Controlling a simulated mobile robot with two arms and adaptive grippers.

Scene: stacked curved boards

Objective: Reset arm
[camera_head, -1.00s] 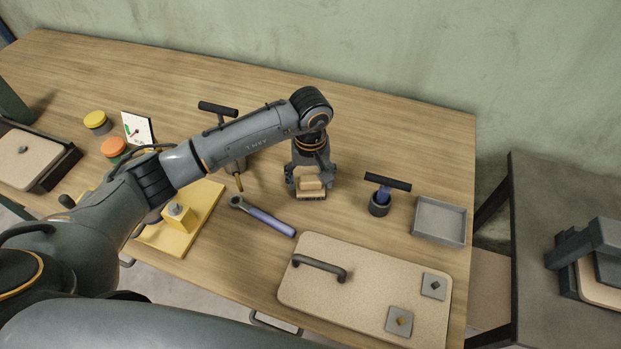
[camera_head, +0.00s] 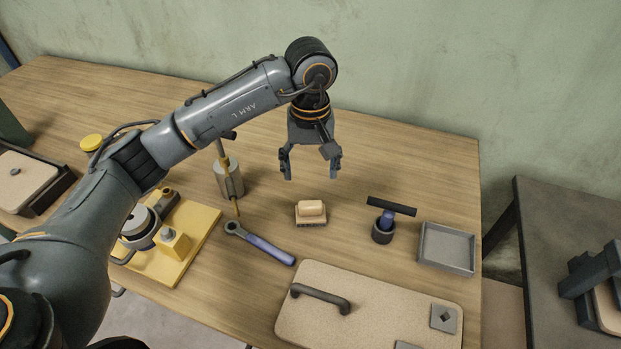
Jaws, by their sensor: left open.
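My left gripper (camera_head: 310,172) is open and empty. It points down above the wooden table (camera_head: 400,140), with its fingers apart. Below it, a small brush-like block (camera_head: 311,211) with a pale wooden top and a darker base sits on the table, clear of the fingers. My left arm reaches in from the left and passes over the left half of the table, hiding part of it. My right gripper is not in view.
A blue-handled wrench (camera_head: 262,245), a T-handled tool in a dark cup (camera_head: 384,225), a grey tray (camera_head: 446,247) and a speckled board with a handle (camera_head: 380,308) surround the block. A yellow fixture (camera_head: 188,240) and metal cylinder (camera_head: 228,178) stand left. The table's back right is clear.

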